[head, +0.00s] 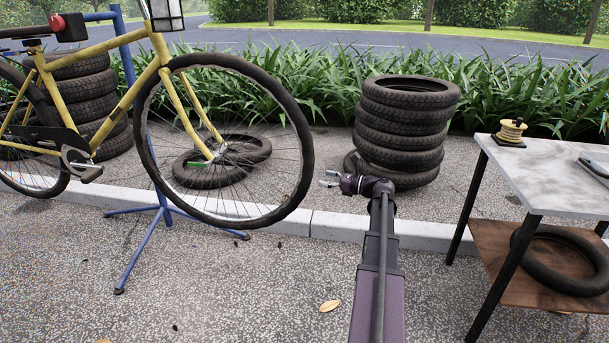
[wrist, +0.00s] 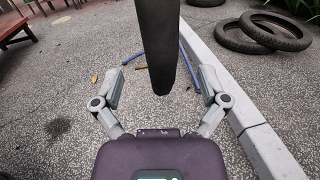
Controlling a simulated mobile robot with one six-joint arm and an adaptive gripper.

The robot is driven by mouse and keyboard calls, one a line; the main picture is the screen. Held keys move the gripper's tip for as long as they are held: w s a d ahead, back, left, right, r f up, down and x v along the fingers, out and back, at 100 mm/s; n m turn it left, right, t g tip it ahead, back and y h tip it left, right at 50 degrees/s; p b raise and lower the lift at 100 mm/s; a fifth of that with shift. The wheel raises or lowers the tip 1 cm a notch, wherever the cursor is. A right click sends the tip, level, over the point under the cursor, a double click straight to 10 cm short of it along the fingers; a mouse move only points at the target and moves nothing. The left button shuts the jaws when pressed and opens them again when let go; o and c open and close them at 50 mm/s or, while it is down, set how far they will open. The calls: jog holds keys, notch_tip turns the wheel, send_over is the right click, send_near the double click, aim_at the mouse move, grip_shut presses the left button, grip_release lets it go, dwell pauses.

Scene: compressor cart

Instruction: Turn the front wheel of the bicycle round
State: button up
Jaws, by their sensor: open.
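The yellow bicycle (head: 103,45) is held up at the left of the head view by a blue stand (head: 140,252). Its front wheel (head: 308,155) has a black tyre and thin spokes, and hangs clear of the pavement. My gripper (head: 330,179) is open and empty, just right of the tyre's right edge. In the wrist view the front wheel (wrist: 157,45) shows edge-on as an upright dark band, between the lines of my two open fingers (wrist: 160,84). Gaps show on both sides of it, and no finger touches it.
A stack of tyres (head: 405,130) stands behind my gripper, and loose tyres (head: 222,165) lie behind the wheel. A low kerb (head: 350,228) runs across. A workbench (head: 555,175) with a wire spool (head: 511,130) stands at the right.

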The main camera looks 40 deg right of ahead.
aim_at(304, 174)
jog(key=shift+x, duration=3.75)
grip_shut()
jog(key=shift+f, duration=0.1)
